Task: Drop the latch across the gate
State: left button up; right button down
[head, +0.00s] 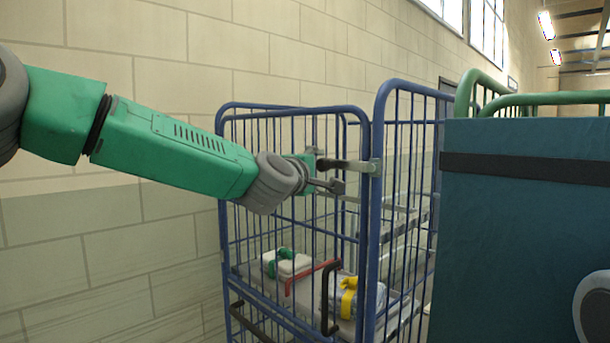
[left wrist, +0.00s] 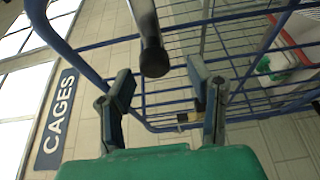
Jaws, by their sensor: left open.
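A blue wire cage (head: 362,215) stands by the wall, with its barred gate (head: 410,130) at the right. The grey latch bar (head: 352,166) reaches left from a bracket (head: 375,168) on the blue upright. My left gripper (head: 338,176) is open at the bar's left end. In the left wrist view, the dark rounded bar end (left wrist: 153,60) lies between the two spread fingers of the left gripper (left wrist: 160,84), nearer the left one. I see no clear finger contact with it. My right gripper is not in view.
Inside the cage lie a white bag with green (head: 285,263) and a grey bag with a yellow strap (head: 360,297). A red bar (head: 312,274) shows near them. A teal covered load (head: 520,230) fills the right side. A CAGES sign (left wrist: 58,118) is on the wall.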

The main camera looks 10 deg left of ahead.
pick_arm(q)
jog(key=v, duration=0.8)
jog(key=shift+s+a+f, duration=0.15)
jog(key=shift+s+a, duration=0.1)
jog(key=shift+f, duration=0.1)
jog(key=s+f+m+g+b, duration=0.2)
jog(key=s+f+m+g, duration=0.1)
jog(key=f, duration=1.4)
jog(key=s+f+m+g+b, duration=0.3)
jog(key=f, duration=1.3)
jog(key=s+a+f+m+g+y+b, duration=0.1)
jog(key=s+a+f+m+g, duration=0.15)
jog(key=s+f, duration=0.55)
jog(key=s+a+f+m+g+y+b, duration=0.1)
jog(key=s+a+f+b, duration=0.2)
jog(key=f, duration=0.9)
jog(key=s+a+f+m+g+b, duration=0.1)
jog(key=s+a+f+m+g, duration=0.1)
jog(key=s+f, duration=0.4)
jog(key=s+a+f+m+g+y+b, duration=0.1)
jog(key=s+a+f, duration=0.4)
jog(key=s, duration=0.7)
jog(key=s+a+f+m+g+y+b, duration=0.1)
jog(key=s+a+f+m+g, duration=0.2)
jog(key=s+f, duration=0.3)
jog(key=s+g, duration=0.1)
jog(key=s, duration=0.3)
jog(key=shift+a+f+b, duration=0.3)
jog(key=shift+a+b, duration=0.05)
jog(key=shift+b, duration=0.05)
